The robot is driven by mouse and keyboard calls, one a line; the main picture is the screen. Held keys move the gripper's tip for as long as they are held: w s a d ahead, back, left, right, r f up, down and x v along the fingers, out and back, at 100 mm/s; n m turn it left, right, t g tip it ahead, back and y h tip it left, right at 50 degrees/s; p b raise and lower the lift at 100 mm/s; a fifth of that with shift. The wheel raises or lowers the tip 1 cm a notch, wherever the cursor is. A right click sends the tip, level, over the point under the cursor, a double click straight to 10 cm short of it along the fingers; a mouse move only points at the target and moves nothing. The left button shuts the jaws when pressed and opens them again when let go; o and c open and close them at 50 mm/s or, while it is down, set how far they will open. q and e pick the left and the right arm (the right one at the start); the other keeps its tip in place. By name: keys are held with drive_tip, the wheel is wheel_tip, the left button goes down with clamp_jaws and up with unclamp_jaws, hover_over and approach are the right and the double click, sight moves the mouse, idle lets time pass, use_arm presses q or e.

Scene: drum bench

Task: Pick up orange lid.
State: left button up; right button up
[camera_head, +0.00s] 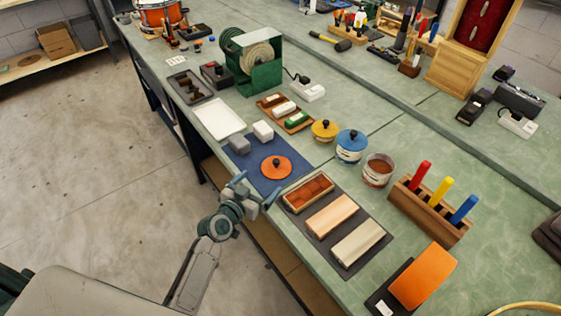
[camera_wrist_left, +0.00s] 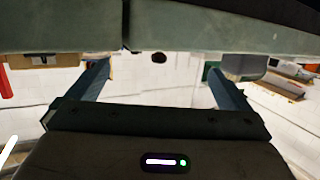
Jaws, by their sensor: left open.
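The orange lid (camera_head: 272,172) with a dark round knob lies on a blue mat (camera_head: 248,167) near the bench's front edge. My left gripper (camera_head: 257,185) is open and empty, just in front of and slightly left of the lid, by the mat's front edge. It does not touch the lid as far as I can tell. In the left wrist view the two blue fingers (camera_wrist_left: 160,78) stand wide apart with nothing between them. I cannot make out the lid there. My right gripper is not in view.

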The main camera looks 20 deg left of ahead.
sight(275, 166)
use_arm(q)
drive_tip(key=x, duration=0.4)
drive_tip(key=shift+r+p, duration=0.15)
drive_tip(key=shift+p, duration=0.2)
drive_tip(key=shift+w+d, duration=0.15)
drive_tip(key=shift+w, duration=0.1)
drive_tip(key=p+x, duration=0.1)
drive_tip(key=x, duration=0.3)
drive_tip(key=shift+w+r, duration=0.15)
drive_tip(key=shift+w+d+p, duration=0.1)
drive_tip(key=shift+w+p, duration=0.2)
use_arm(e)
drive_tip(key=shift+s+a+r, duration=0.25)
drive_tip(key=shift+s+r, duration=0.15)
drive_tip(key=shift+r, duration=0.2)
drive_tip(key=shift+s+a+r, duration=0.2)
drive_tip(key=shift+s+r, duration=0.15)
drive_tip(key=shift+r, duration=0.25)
use_arm(q)
drive_tip(key=shift+s, duration=0.1)
drive_tip(key=c, duration=0.8)
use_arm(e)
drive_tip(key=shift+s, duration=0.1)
